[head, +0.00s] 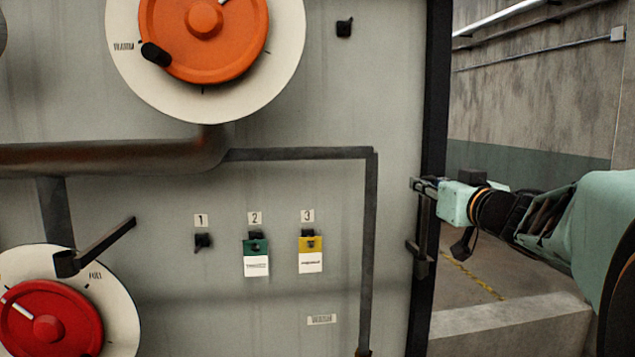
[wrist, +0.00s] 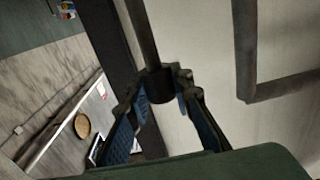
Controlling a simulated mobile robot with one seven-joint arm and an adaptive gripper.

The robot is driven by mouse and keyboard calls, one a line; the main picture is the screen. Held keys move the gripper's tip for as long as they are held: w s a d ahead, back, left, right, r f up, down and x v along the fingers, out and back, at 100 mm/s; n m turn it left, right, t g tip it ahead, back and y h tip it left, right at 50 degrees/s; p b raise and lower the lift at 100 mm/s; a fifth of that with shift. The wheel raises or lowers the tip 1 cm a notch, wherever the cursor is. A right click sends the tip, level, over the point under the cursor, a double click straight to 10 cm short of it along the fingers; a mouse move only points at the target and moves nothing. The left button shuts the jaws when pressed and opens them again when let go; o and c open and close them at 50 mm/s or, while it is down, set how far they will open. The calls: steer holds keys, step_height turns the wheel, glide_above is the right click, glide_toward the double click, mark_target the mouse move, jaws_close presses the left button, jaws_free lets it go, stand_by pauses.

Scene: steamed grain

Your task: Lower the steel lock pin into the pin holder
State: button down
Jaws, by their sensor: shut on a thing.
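My gripper (head: 424,187) reaches in from the right at the dark right edge of the grey panel. In the wrist view its two blue-padded fingers (wrist: 164,88) are shut on a dark rod, the steel lock pin (wrist: 143,32). The rod's thicker near end sits between the fingertips. In the head view the pin (head: 424,218) shows as a thin dark upright line below my fingers. A dark bracket on the panel edge, which looks like the pin holder (head: 420,262), lies below it. I cannot tell whether the pin's lower end touches or enters it.
The grey panel (head: 340,220) carries numbered hooks with a green tag (head: 256,246) and a yellow tag (head: 310,243), plus an orange dial (head: 204,62) and a red dial (head: 48,322). A pipe (head: 369,250) runs down left of my gripper.

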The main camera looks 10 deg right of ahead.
mark_target(424, 245)
steer(key=shift+f+b, duration=4.3)
steer(key=shift+b, duration=0.45)
steer(key=shift+f+b, duration=1.25)
steer(key=shift+f, duration=0.85)
steer(key=c, duration=1.7)
jaws_free()
steer(key=shift+c, duration=0.2)
steer(key=shift+o, duration=0.6)
steer(key=shift+f, duration=0.1)
